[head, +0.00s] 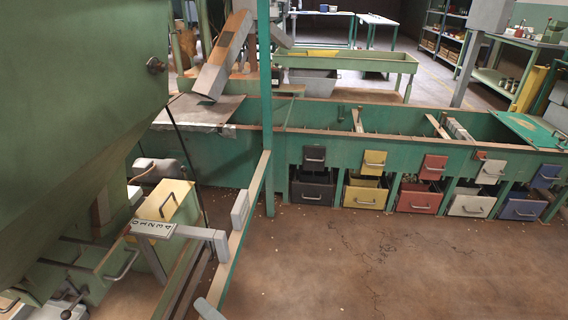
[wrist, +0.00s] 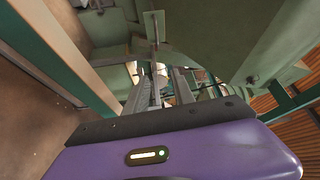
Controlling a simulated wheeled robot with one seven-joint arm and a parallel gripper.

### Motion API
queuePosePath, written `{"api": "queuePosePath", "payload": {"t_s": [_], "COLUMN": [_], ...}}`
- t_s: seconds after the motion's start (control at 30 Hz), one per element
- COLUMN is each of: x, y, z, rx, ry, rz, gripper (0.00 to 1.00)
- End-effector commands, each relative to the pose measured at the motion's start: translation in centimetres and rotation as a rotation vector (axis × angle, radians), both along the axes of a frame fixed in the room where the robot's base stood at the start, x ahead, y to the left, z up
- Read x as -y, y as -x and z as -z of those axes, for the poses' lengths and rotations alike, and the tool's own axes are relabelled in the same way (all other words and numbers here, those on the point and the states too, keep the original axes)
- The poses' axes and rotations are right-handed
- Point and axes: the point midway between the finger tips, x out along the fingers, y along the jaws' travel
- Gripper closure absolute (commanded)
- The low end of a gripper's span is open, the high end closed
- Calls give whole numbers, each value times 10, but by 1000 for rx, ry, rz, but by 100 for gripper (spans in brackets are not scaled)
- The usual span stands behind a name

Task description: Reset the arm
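In the wrist view, the purple body of my gripper fills the bottom. Two grey ridged fingers reach forward from its dark front bar, with a gap between them; the gripper (wrist: 162,84) looks open. I see nothing clearly held between the fingers. Green hopper parts show beyond them, but the distance to these is hard to judge. I cannot make out my gripper in the head view.
A large green hopper (head: 75,120) fills the left, with a numbered plate (head: 152,228) and handles below. A long green trough (head: 330,115) with coloured drawers, including a red one (head: 420,200), stands behind. The brown floor (head: 400,260) in front is mostly clear.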

Motion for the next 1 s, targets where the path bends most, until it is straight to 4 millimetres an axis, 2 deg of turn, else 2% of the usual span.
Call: {"api": "queuePosePath", "payload": {"t_s": [0.17, 0.27, 0.37, 0.5, 0.6, 0.7, 0.9, 1.0], "x": [30, 58, 100, 171, 215, 251, 301, 315], "y": [4, 10, 22, 53, 80, 111, 175, 205], "z": [12, 21, 29, 31, 23, 11, -22, -37], "rx": [68, 119, 184, 294, 368, 434, 536, 561], "ry": [134, 236, 370, 593, 741, 878, 1131, 1238], "rz": [93, 165, 261, 409, 495, 558, 632, 641], "gripper": [70, 70, 70, 70, 70, 70, 70, 70]}}
